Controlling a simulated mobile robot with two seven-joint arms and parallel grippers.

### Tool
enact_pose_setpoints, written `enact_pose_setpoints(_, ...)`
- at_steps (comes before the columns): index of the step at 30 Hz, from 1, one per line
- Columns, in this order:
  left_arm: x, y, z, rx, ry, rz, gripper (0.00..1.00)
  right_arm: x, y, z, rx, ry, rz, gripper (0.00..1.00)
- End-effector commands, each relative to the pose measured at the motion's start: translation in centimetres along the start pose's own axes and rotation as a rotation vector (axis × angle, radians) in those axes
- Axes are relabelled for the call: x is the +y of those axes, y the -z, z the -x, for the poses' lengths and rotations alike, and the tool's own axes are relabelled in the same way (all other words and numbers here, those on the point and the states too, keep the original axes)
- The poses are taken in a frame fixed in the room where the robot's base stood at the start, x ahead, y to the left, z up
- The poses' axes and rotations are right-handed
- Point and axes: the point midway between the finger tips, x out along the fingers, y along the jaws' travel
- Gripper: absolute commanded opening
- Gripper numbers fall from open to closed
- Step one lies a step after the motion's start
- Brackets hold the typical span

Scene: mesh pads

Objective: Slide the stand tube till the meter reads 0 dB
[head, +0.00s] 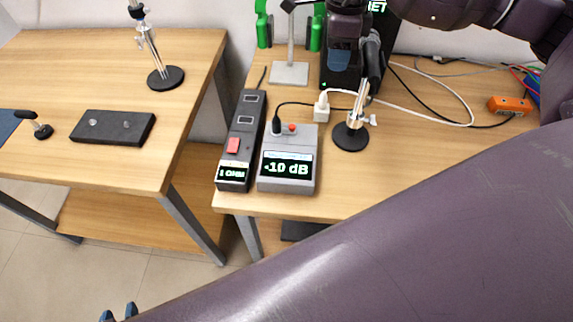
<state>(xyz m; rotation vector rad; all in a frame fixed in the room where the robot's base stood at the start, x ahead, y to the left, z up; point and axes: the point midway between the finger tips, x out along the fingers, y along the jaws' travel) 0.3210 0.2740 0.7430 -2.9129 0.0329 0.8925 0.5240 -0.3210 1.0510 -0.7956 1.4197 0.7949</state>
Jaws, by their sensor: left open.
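The grey meter (288,143) lies on the right-hand table, and its display reads "-10 dB" in light digits. A small stand just right of it has a round black base (351,138), a silver tube (359,105) and a black microphone (374,62) at the top. My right gripper (340,62) points down beside the microphone, at the upper part of the stand. Its fingers are partly hidden, and I cannot tell whether they touch the stand. My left gripper (119,313) is open at the bottom left edge, low and away from the tables; only its fingertips show.
A white plug (321,107) and cables lie around the stand. The left table (60,60) holds another stand (165,78).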

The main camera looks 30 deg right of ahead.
Motion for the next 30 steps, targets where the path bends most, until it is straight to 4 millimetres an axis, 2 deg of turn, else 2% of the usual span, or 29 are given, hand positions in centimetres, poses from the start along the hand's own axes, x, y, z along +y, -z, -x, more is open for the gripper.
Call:
enact_pose_setpoints(1, 0.0, -0.1, 0.1, -0.003, 0.000, 0.000, 0.43, 0.0, 0.0, 0.0, 0.000, 0.000, 0.000, 0.31)
enact_pose_setpoints(6, 0.0, -0.4, 0.1, -0.007, 0.001, -0.001, 0.43, 0.0, 0.0, 0.0, 0.000, 0.000, 0.000, 0.09)
enact_pose_setpoints(30, 0.1, -1.7, -0.3, -0.024, -0.001, 0.000, 0.43, 0.0, 0.0, -1.7, 0.001, -0.002, -0.001, 0.08)
